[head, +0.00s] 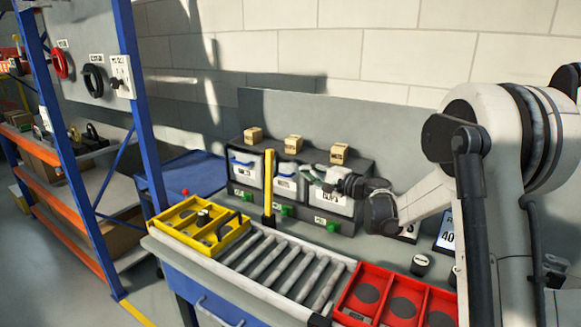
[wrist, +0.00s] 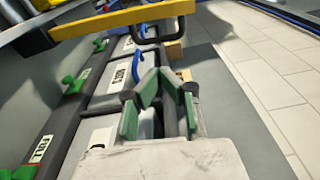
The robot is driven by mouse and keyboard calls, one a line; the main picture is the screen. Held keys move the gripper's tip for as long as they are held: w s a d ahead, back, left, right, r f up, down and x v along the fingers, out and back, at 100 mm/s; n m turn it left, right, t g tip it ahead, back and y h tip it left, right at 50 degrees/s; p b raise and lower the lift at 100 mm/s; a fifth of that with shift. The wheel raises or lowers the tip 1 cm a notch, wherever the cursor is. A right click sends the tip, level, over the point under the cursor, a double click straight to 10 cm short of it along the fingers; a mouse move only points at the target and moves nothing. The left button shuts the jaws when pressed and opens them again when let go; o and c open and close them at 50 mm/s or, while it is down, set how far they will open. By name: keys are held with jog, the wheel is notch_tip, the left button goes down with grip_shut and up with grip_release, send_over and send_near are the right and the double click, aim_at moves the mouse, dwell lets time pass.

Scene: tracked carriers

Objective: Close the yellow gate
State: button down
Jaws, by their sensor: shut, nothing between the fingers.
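The yellow gate (head: 269,185) stands upright as a narrow yellow bar at the back end of the roller conveyor (head: 282,262), in front of the grey cabinet. In the wrist view the yellow gate (wrist: 120,19) crosses the top as a long bar, with a black loop handle (wrist: 148,40) beside it. My gripper (head: 312,176) is to the right of the bar in the head view, in front of the cabinet bins, apart from the bar. In the wrist view my gripper (wrist: 160,78) has its green-padded fingers shut and empty, below the handle.
The grey cabinet (head: 366,163) holds white bins with blue handles and green knobs, with small boxes on top. A yellow tray (head: 158,222) lies left of the rollers and a red tray (head: 373,269) right. A blue-posted shelf (head: 136,100) stands at left.

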jog(key=x, duration=0.9)
jog(key=shift+w+a+p, duration=0.2)
jog(key=shift+a+p, duration=0.05)
jog(key=shift+p, duration=0.05)
jog(key=shift+s, duration=0.1)
